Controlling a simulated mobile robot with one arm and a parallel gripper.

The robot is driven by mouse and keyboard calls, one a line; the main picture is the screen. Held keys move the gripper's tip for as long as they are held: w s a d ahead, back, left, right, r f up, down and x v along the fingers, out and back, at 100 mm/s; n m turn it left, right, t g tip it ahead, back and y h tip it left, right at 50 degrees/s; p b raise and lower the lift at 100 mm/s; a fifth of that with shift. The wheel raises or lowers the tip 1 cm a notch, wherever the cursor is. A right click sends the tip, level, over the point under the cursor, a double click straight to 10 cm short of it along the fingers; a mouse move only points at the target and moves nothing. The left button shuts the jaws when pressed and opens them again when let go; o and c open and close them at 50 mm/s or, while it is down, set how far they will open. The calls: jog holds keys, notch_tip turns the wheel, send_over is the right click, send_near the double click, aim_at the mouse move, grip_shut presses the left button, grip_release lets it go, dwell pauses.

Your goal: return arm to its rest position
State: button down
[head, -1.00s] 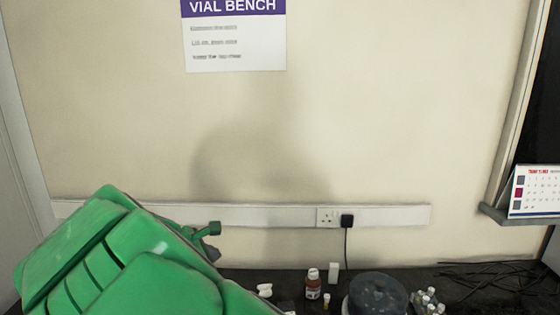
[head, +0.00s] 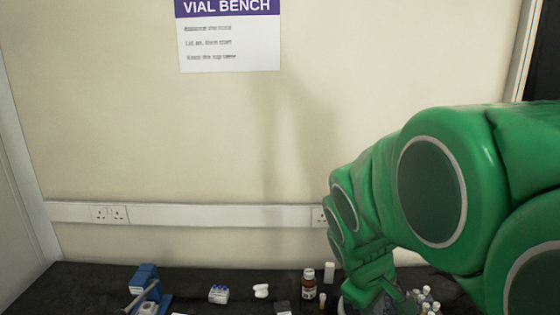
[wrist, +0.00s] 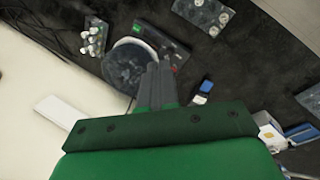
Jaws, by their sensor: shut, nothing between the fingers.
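My green arm reaches in from the right side of the head view, over the bench. In the wrist view my gripper (wrist: 157,84) shows as two grey fingers side by side, shut with nothing between them. The fingers overlap the right edge of a round dark-lidded device (wrist: 125,68) in that view. I cannot tell how high they are above the bench. In the head view the fingertips are not clearly visible, and the arm covers most of the round device.
The wrist view shows a blue-and-white vial (wrist: 203,92) and a white block (wrist: 60,112). The wall is behind.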

jog(key=s+a+m+g+y, duration=0.1)
jog(key=s+m, duration=0.2)
jog(key=s, duration=0.7)
jog(key=s+a+f+m+g+y, duration=0.1)
jog(key=s+m, duration=0.3)
jog(key=s, duration=0.6)
jog(key=shift+a+g+y, duration=0.5)
jog(key=shift+g+y, duration=0.1)
jog(key=shift+g, duration=0.1)
jog(key=shift+f, duration=0.1)
jog(key=c, duration=1.4)
grip_release()
jog(key=shift+w, duration=0.25)
jog(key=shift+c, duration=0.2)
jog(key=o, duration=1.4)
jog(key=shift+t, duration=0.3)
jog(key=w, duration=0.3)
jog(key=w+r, duration=0.1)
jog(key=w, duration=0.3)
jog(key=w+d+r, duration=0.1)
jog(key=w, duration=0.3)
jog(key=shift+w, duration=0.15)
jog(key=shift+o, duration=0.2)
jog(key=w+d+t, duration=0.1)
jog(key=w+d, duration=0.2)
jog(key=w, duration=1.5)
notch_tip(320, 180, down, 10)
jog(key=shift+w, duration=0.35)
jog(key=shift+d, duration=0.1)
